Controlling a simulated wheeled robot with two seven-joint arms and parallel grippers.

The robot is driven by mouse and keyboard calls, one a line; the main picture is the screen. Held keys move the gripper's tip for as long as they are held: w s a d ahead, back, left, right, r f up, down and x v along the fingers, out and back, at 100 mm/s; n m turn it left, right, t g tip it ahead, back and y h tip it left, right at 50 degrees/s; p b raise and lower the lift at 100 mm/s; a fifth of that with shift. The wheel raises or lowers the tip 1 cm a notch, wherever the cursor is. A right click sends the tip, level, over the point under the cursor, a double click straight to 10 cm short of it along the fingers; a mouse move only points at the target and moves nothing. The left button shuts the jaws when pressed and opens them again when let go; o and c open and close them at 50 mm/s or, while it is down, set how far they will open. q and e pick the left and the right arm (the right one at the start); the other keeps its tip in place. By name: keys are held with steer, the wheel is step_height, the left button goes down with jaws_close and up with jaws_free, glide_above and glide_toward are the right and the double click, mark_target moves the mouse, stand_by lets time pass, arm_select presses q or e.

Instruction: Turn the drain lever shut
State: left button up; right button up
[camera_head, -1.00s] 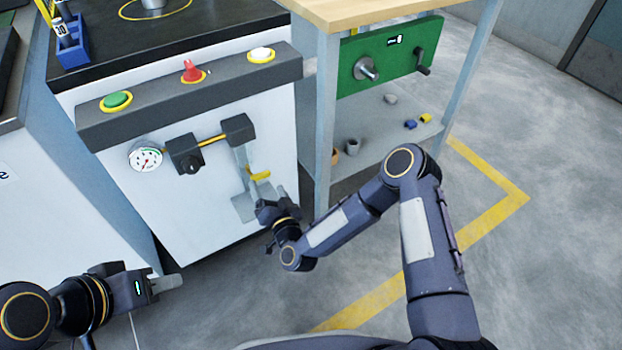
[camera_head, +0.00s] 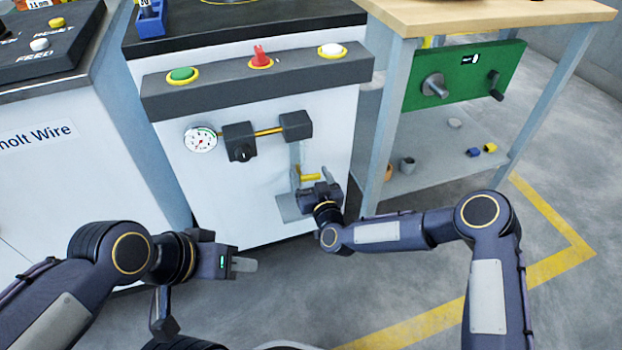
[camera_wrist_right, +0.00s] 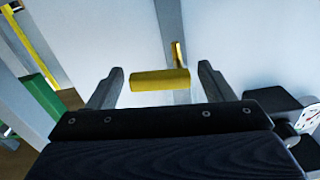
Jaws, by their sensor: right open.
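The yellow drain lever (camera_head: 311,177) sticks out low on the white cabinet front (camera_head: 240,190), below a dark block on a grey pipe. My right gripper (camera_head: 313,180) is at the lever. In the right wrist view the lever (camera_wrist_right: 160,80) lies crosswise between the two open fingers of my right gripper (camera_wrist_right: 161,70), with a gap at each end. I cannot tell whether the lever is fully between the pads in depth. My left gripper (camera_head: 245,265) hangs empty in front of the cabinet, and its finger opening is not clear.
A pressure gauge (camera_head: 201,139) and a dark valve block (camera_head: 240,142) sit left of the lever. A button panel (camera_head: 257,80) juts out above. A bench with a green panel (camera_head: 464,75) stands to the right. Floor in front is clear.

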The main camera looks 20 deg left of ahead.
steer(key=shift+w+a, duration=0.1)
steer(key=c, duration=1)
steer(key=shift+r+n, duration=0.15)
steer(key=shift+n, duration=0.65)
steer(key=o, duration=1)
